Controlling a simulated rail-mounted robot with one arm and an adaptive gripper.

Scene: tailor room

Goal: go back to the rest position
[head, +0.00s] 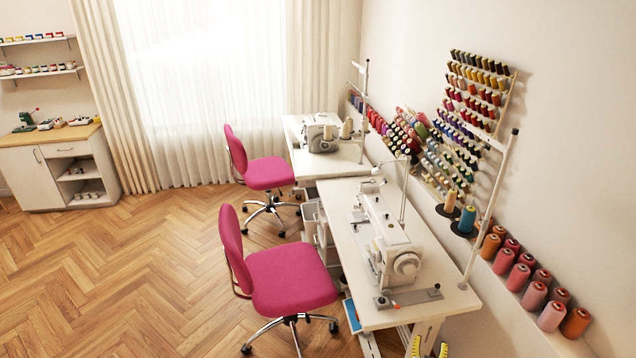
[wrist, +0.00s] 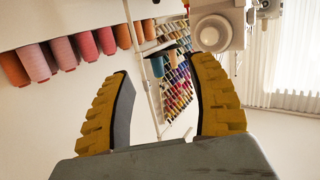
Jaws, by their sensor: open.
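My gripper (head: 429,348) shows only as two yellow fingertips at the bottom edge of the head view, in front of the near sewing table's front edge. In the wrist view, my gripper (wrist: 161,66) has its two yellow-and-grey fingers wide apart, with nothing between them. The fingers touch nothing that I can see. The rest of my arm is out of the head view.
The near sewing table (head: 346,228) bears a white sewing machine (head: 388,235) and a thread stand. Thread cones (head: 534,297) line the right wall, below a spool rack (head: 478,95). Pink chairs (head: 290,281) stand left of the tables. The wooden floor (head: 130,270) at left is clear.

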